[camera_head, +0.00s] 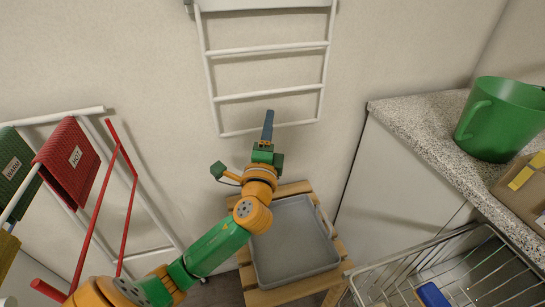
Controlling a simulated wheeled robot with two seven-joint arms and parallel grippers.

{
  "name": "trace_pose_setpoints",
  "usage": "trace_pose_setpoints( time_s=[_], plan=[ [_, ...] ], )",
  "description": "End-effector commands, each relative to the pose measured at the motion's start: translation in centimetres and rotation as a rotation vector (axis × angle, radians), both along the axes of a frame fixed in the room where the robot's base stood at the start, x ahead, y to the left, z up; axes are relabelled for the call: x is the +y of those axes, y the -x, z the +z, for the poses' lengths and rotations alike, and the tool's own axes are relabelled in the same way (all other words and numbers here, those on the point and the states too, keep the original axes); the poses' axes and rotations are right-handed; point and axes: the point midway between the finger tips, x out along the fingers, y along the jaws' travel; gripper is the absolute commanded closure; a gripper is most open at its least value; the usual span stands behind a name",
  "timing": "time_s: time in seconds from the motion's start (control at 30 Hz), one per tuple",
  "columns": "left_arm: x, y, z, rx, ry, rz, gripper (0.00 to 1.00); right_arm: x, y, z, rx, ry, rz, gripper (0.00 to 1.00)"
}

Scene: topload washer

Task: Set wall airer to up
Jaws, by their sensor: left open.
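The wall airer (270,48) is a white ladder-like frame with several crossbars. It hangs from a pale bracket (262,5) on the wall at the top of the view, its lower end toward me. My left gripper (268,118) reaches up from below, open, with its dark blue fingers nearly edge-on. The fingertips overlap the airer's lowest bar in the picture, between its two side rails. I cannot tell whether they touch the bar or are in front of or behind it. Nothing is seen held. My right gripper is not in view.
A grey tray (297,262) sits on a wooden stool (263,298) below my arm. A white rack (60,116) with red and green cloths stands left. A speckled counter (417,124) at right holds a green bucket (498,120). A wire basket (400,267) is at lower right.

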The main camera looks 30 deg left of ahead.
Motion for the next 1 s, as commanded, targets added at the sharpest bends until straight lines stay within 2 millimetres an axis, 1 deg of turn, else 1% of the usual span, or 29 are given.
trace_pose_setpoints(
  time_s=[0.03, 0.1, 0.13, 0.2, 0.27, 0.33, 0.5, 0.6, 0.7, 0.87, 0.9, 0.97, 1.0],
  plan=[
    [0.0, 0.0, -4.5, 0.0, 0.0, 0.0, 0.55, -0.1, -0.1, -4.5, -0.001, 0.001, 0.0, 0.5],
    [0.0, 0.0, -6.0, 0.0, 0.0, 0.0, 0.55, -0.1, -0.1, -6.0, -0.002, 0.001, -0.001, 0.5],
    [0.0, 0.0, -6.3, 0.0, 0.0, 0.0, 0.55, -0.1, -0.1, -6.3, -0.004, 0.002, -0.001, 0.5],
    [0.1, -0.1, -6.4, -0.001, 0.0, 0.0, 0.55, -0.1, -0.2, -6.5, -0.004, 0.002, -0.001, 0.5],
    [0.3, -0.6, -6.1, 0.0, -0.001, 0.0, 0.55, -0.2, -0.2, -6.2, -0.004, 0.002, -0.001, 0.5],
    [0.9, -1.8, -5.4, -0.002, -0.003, 0.003, 0.55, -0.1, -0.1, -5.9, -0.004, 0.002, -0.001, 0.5],
    [2.5, -4.8, -4.8, -0.001, 0.0, 0.003, 0.55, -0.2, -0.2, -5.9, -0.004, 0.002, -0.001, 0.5],
    [3.0, -5.8, -4.6, -0.001, -0.001, 0.002, 0.55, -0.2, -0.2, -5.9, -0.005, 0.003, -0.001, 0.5],
    [3.1, -6.2, -4.6, 0.0, -0.001, 0.0, 0.55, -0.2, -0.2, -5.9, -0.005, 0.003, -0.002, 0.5],
    [3.1, -6.3, -4.6, 0.0, 0.0, 0.0, 0.55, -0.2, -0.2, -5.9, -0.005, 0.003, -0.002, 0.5],
    [3.1, -6.2, -4.6, 0.0, 0.0, 0.0, 0.61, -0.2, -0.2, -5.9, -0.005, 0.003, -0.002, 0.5],
    [3.1, -6.2, -4.6, 0.0, 0.0, 0.0, 0.77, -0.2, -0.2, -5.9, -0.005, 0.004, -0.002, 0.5],
    [3.1, -6.2, -4.6, 0.0, 0.0, 0.0, 0.88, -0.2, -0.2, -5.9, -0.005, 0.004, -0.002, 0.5]
  ],
)
